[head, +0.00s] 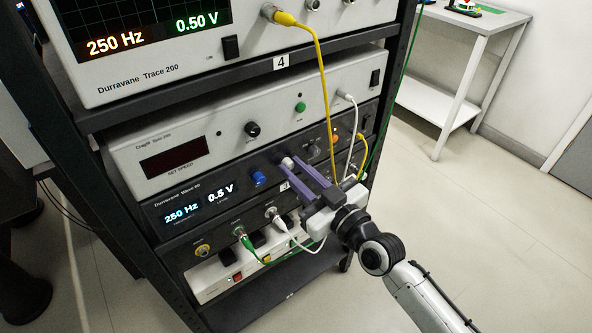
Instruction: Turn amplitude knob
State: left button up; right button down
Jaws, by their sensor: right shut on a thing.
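The dark Durravane generator (190,190) sits in the rack, its display (202,203) reading 250 Hz and 0.5 V. A blue knob (258,178) is beside the display, clear of my fingers. To its right a pale knob (286,161) sits between the purple fingertips of my right gripper (289,163), which is shut on it, reaching in from the lower right. The knob is partly hidden by the fingers, and its label is too small to read. My left gripper is out of view.
A yellow cable (322,75) and a white cable (351,130) hang close to my right gripper. Green and white leads plug in below. The oscilloscope (140,45) above reads 250 Hz and 0.50 V. The floor (480,220) at right is open.

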jog(key=m, duration=1)
jog(key=shift+m, duration=0.4)
dwell(0.4)
jog(key=c, duration=1.6)
grip_release()
jog(key=shift+c, duration=0.2)
jog(key=shift+d, duration=0.1)
jog(key=v, duration=1)
jog(key=shift+s+f, duration=0.1)
